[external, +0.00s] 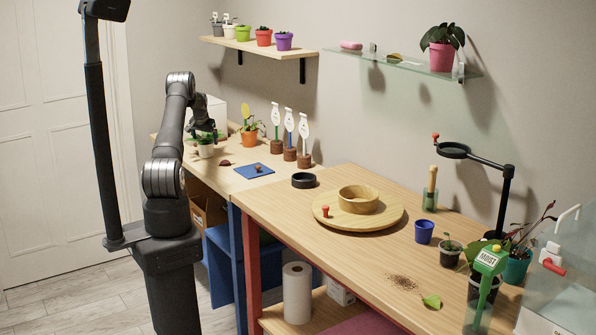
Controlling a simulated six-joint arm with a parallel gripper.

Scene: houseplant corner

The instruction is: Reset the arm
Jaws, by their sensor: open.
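My gripper (204,133) is at the far end of the left table, above a small potted plant in a white pot (205,148). The gripper is small and dark here, and its fingers are partly lost against the plant. It appears to hold nothing. My arm stands bent upright on its dark pedestal at the left. I cannot tell whether the fingers touch the leaves.
A blue mat (254,171), an orange pot (250,138) and several label stakes (289,135) stand near the gripper. The right table (330,250) bears a wooden turntable (390,219), a blue pot (424,232) and spilled soil (402,281). Shelves (259,46) hang above.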

